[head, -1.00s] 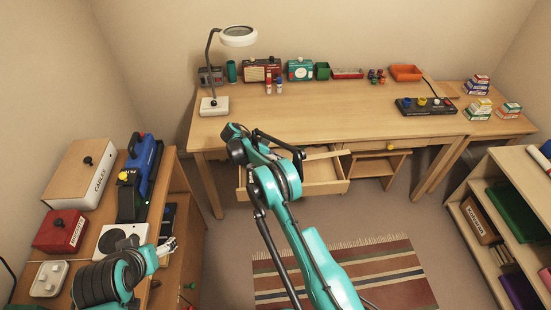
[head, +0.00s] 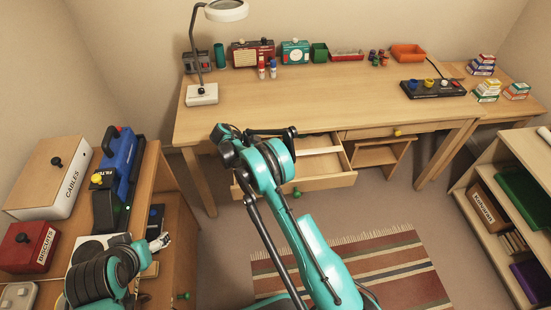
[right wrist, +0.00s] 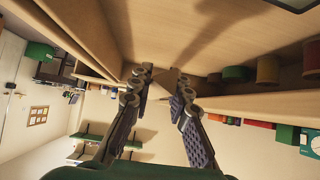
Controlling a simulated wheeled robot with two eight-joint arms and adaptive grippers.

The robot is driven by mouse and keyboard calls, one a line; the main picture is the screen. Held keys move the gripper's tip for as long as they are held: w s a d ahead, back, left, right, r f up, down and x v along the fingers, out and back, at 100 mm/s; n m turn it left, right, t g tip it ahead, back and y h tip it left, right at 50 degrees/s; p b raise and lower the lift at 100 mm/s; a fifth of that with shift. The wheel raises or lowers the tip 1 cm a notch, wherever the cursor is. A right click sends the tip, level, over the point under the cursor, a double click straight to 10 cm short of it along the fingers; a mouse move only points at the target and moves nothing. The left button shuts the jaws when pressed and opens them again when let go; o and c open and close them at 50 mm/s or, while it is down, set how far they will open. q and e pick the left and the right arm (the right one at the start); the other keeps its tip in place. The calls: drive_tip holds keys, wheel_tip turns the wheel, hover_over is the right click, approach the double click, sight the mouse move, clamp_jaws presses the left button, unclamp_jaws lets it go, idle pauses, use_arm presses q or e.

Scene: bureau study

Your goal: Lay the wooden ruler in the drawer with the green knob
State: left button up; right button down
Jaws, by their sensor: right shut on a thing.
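The desk drawer with the green knob (head: 297,193) is pulled open, and its front panel (head: 325,182) and part of its inside show in the head view. My right arm reaches over the drawer and hides much of it; the right gripper's tips are hidden there. In the right wrist view my right gripper (right wrist: 165,85) is shut on a short-looking tan piece, the wooden ruler (right wrist: 166,80) seen foreshortened, over the drawer's wooden inside. My left gripper (head: 160,242) is beside the left cabinet, too small to read.
Several spools (right wrist: 267,70) sit along one side of the drawer. The desk (head: 330,100) carries a lamp (head: 202,94) and a row of boxes. A second drawer with a yellow knob (head: 398,133) is shut. A shelf (head: 490,165) stands right, a rug (head: 370,265) below.

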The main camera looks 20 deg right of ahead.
drive_tip(key=shift+f+b, duration=1.25)
drive_tip(key=shift+f, duration=1.7)
drive_tip(key=c, duration=1.3)
unclamp_jaws()
drive_tip(key=shift+c, duration=0.2)
drive_tip(key=shift+o, duration=0.2)
drive_tip(key=o, duration=0.6)
drive_tip(key=shift+c, duration=0.2)
